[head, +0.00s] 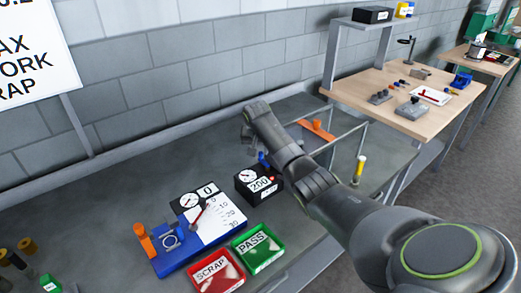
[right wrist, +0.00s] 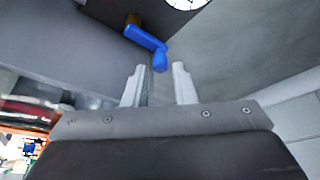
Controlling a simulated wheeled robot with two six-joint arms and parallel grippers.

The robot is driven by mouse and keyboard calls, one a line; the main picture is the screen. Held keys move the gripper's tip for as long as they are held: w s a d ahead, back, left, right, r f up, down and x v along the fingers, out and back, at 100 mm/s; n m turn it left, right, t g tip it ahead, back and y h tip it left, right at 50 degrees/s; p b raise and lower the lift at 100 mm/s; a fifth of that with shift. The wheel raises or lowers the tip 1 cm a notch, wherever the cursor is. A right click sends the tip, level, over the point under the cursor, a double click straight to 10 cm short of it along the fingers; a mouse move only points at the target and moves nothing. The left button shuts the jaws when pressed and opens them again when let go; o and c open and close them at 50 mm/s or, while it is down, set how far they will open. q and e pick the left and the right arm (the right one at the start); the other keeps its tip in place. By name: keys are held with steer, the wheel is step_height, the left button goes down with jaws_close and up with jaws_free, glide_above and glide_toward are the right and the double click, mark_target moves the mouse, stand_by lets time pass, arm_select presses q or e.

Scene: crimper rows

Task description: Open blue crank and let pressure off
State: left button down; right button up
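The blue crank (head: 262,158) is on the black box (head: 244,193), which carries a dial (head: 247,176) and a 200 plate (head: 262,184). In the right wrist view the crank (right wrist: 143,37) is an angled blue lever, its end just beyond the gap between my fingertips. My right gripper (right wrist: 156,80) is open, with nothing between its fingers; whether a finger touches the crank I cannot tell. In the head view my right gripper (head: 248,128) is above and behind the box, partly hidden by my arm. My left gripper is not in view.
A blue fixture (head: 172,262) with an orange handle and a 0 plate stands left of the box. A red SCRAP tray (head: 232,281) and a green PASS tray (head: 277,246) lie in front. A thin-railed frame with an orange bar (head: 317,129) stands behind my arm.

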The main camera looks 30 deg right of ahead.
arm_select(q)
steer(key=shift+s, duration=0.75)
arm_select(e)
steer(key=shift+x, duration=0.9)
jaws_close()
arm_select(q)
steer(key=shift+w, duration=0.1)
